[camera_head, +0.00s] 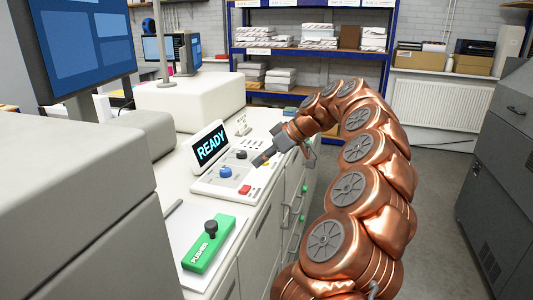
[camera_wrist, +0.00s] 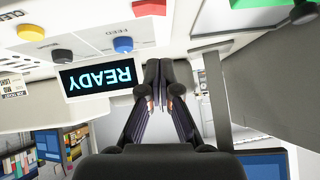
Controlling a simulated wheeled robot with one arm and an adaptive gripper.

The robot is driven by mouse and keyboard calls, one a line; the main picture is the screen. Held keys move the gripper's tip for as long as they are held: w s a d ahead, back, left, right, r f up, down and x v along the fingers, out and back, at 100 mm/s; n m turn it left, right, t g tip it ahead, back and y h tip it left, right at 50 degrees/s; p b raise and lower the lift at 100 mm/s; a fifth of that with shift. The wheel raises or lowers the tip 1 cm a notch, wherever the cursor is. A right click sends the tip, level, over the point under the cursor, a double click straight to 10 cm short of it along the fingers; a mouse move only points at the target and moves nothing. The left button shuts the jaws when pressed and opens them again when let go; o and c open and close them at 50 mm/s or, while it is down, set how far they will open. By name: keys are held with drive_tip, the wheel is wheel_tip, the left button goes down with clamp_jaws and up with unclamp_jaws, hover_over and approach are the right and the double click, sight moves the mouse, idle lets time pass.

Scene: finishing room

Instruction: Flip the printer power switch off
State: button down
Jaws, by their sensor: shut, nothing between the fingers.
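The printer's control panel (camera_head: 222,187) lies on the white counter, left of my gripper. Its tilted screen (camera_head: 210,146) reads READY; it shows upside down in the wrist view (camera_wrist: 97,77). The panel has a blue knob (camera_head: 225,172), a dark knob (camera_head: 241,155) and a red button (camera_head: 245,189). An orange-yellow knob (camera_wrist: 30,32) shows in the wrist view. I cannot tell which control is the power switch; no such label is readable. My gripper (camera_head: 262,159) is shut and empty, above the panel's right side. Its fingers (camera_wrist: 164,72) are together in the wrist view.
A green pusher block (camera_head: 208,244) with a black knob lies on the counter's near end. A large monitor (camera_head: 84,45) stands at left. Blue shelves (camera_head: 308,51) hold paper stacks at the back. A dark grey machine (camera_head: 499,160) stands right. Floor is clear between it and my arm.

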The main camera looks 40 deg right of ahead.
drive_tip(key=p, duration=0.3)
hover_over(242, 189)
drive_tip(key=s+d, duration=0.1)
drive_tip(key=s, duration=0.1)
drive_tip(key=f, duration=0.4)
drive_tip(key=shift+w+d+f, duration=0.2)
drive_tip(key=shift+w+f, duration=0.05)
drive_tip(key=shift+f+p, duration=0.4)
drive_tip(key=shift+f, duration=1.15)
drive_tip(key=shift+f, duration=0.15)
drive_tip(key=shift+s+a+f+b, duration=0.15)
drive_tip(key=shift+f+b, duration=0.15)
drive_tip(key=shift+b, duration=0.85)
drive_tip(key=shift+r, duration=0.2)
drive_tip(key=shift+w+d+r+b, duration=0.15)
drive_tip(key=shift+w+d+b, duration=0.25)
drive_tip(key=shift+d, duration=0.3)
